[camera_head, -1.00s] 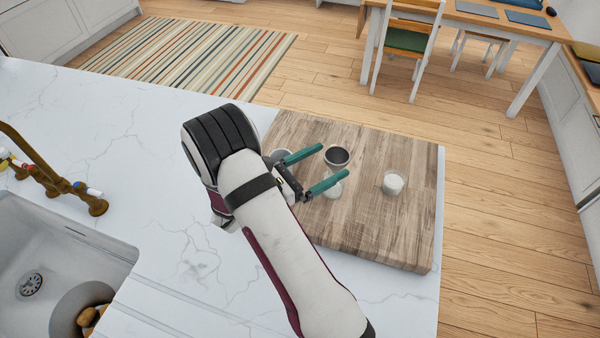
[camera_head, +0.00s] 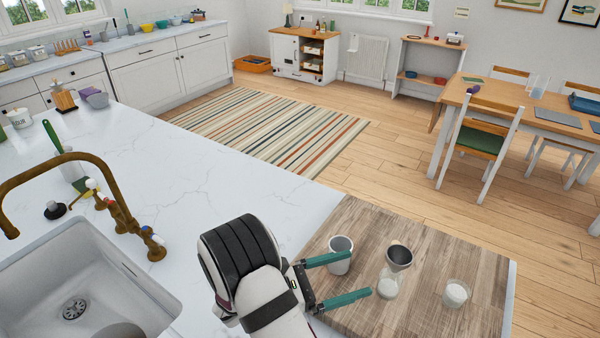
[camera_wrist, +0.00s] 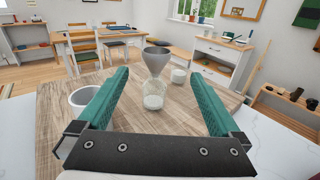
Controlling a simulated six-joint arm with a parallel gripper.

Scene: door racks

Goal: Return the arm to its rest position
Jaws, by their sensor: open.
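My gripper (camera_head: 360,277) is open and empty, with its two teal fingers spread above the near part of the wooden board (camera_head: 440,305). In the wrist view, an hourglass-shaped vessel (camera_wrist: 154,70) with a grey top and a white-filled lower glass stands ahead, between the finger lines. In the head view this vessel (camera_head: 397,258) stands just beyond the fingertips; contact cannot be made out there. My arm comes in from the bottom, over the white counter.
A grey-white cup (camera_head: 340,254) stands on the board close to the upper finger. A small glass with white contents (camera_head: 456,293) stands at the right. The sink (camera_head: 80,285) and brass tap (camera_head: 120,215) are at the left. The marble counter (camera_head: 190,190) between is clear.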

